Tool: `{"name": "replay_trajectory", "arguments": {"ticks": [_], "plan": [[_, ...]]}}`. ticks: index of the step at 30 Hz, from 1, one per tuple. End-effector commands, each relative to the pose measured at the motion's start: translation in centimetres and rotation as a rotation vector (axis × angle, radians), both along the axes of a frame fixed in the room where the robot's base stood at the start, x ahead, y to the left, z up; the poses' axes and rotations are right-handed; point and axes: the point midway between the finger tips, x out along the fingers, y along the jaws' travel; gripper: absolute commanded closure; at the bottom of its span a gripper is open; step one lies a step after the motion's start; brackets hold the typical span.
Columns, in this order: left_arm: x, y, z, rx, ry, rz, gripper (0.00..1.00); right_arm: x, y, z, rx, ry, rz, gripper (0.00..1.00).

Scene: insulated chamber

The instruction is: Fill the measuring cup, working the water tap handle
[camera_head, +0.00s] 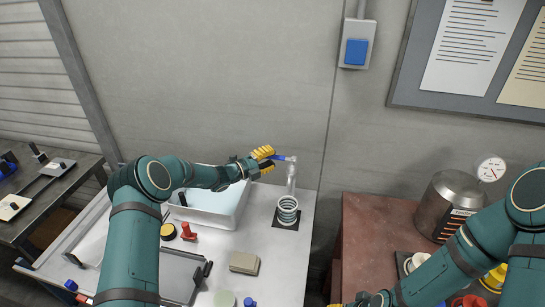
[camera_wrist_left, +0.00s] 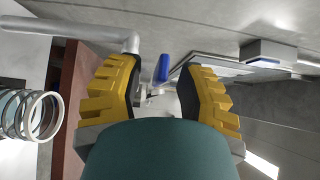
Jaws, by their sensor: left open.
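The water tap (camera_head: 291,178) is a pale upright pipe at the back right of the sink counter, with a blue handle (camera_head: 283,157) at its top. My left gripper (camera_head: 266,158) is open at the handle, its yellow fingers beside the handle's left end. In the left wrist view, the blue handle (camera_wrist_left: 162,68) shows between the two open fingers, with gaps on both sides. The measuring cup (camera_head: 288,210), clear with pale rings, stands on a dark square pad below the tap; it also shows at left in the wrist view (camera_wrist_left: 30,115). My right gripper (camera_head: 362,300) is mostly cut off at the bottom edge.
A white sink basin (camera_head: 215,212) lies left of the cup, partly behind my left arm. A beige block (camera_head: 244,263) and a red item (camera_head: 187,232) sit on the counter. A red-brown bench (camera_head: 372,235) with a metal vessel (camera_head: 448,205) and gauge stands right, across a gap.

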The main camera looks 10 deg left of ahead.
Motion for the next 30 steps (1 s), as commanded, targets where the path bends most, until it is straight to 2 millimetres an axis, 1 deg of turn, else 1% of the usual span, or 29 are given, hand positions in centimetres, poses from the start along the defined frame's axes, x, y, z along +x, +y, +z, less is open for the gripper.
{"name": "replay_trajectory", "arguments": {"ticks": [3, 14, 15, 17, 18, 28, 30], "plan": [[0.65, -0.71, -0.03, 0.001, 0.0, -0.001, 0.63, 0.01, 0.0, 0.08, 0.0, 0.0, 0.0, 0.53], [0.94, -0.92, -0.03, 0.001, 0.001, 0.001, 0.63, 0.0, 0.0, 0.08, 0.0, 0.0, 0.0, 0.53], [0.94, -0.92, -0.03, 0.001, 0.001, 0.001, 0.71, 0.0, 0.0, 0.08, 0.0, 0.0, 0.0, 0.53], [0.92, -0.92, -0.02, 0.001, 0.001, 0.001, 0.92, 0.0, 0.0, 0.08, 0.0, 0.0, 0.0, 0.53], [0.92, -0.92, -0.02, 0.001, 0.001, 0.001, 1.0, 0.0, 0.0, 0.08, 0.0, 0.0, 0.0, 0.53], [0.94, -0.96, 0.01, 0.0, 0.0, 0.001, 1.0, 0.0, 0.0, 0.08, 0.0, 0.0, 0.0, 0.53], [1.01, -1.28, -0.01, -0.001, -0.001, 0.0, 1.0, 0.0, 0.0, 0.0, 0.0, 0.0, 0.0, 0.53]]}}
